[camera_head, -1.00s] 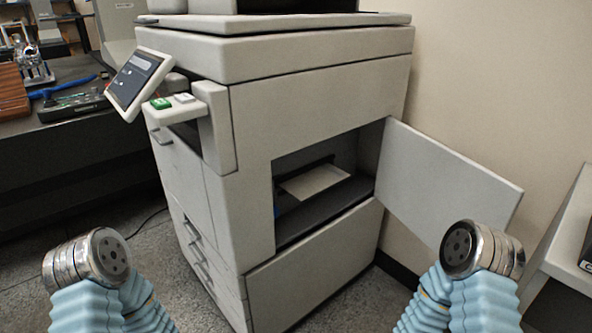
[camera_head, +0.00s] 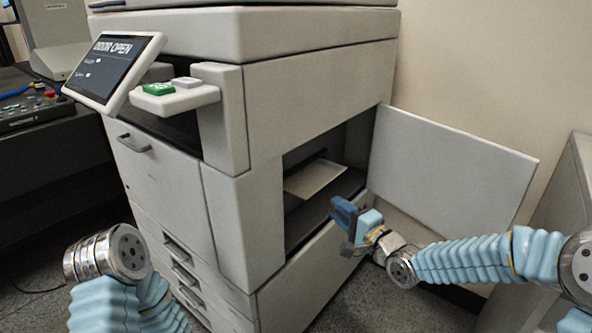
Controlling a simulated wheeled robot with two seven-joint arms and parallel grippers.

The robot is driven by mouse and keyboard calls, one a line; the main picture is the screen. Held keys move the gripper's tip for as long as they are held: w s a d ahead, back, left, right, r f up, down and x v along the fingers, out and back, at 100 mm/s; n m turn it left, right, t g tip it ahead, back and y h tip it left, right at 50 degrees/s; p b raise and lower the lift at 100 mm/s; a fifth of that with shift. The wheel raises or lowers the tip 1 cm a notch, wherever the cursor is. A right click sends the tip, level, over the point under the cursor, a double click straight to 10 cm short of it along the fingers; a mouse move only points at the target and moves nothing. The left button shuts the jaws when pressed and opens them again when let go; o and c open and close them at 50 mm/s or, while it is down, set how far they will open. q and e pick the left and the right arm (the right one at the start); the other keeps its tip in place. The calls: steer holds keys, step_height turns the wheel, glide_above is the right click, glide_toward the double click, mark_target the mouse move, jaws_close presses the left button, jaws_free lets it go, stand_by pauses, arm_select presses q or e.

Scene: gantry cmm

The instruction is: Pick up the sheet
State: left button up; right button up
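The sheet (camera_head: 312,178) is a pale flat piece lying inside the open side bay of the big grey copier (camera_head: 320,80). It sticks out from a dark slot toward the opening. My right gripper (camera_head: 343,215) is dark blue and sits at the lower right of the bay opening, below and to the right of the sheet and apart from it. Its fingers are small and seen at an angle, so I cannot tell how far apart they are. My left arm shows at the lower left, but its gripper is not in view.
The copier's side door (camera_head: 450,165) stands open to the right, close above my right arm. The tilted screen (camera_head: 115,68) reads "DOOR OPEN". A dark bench (camera_head: 60,150) stands at the left, and a grey cabinet (camera_head: 550,190) at the right.

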mark_target(307, 185)
steer(key=x, duration=1.3)
steer(key=shift+w+a, duration=0.2)
steer(key=shift+c, duration=0.3)
jaws_close()
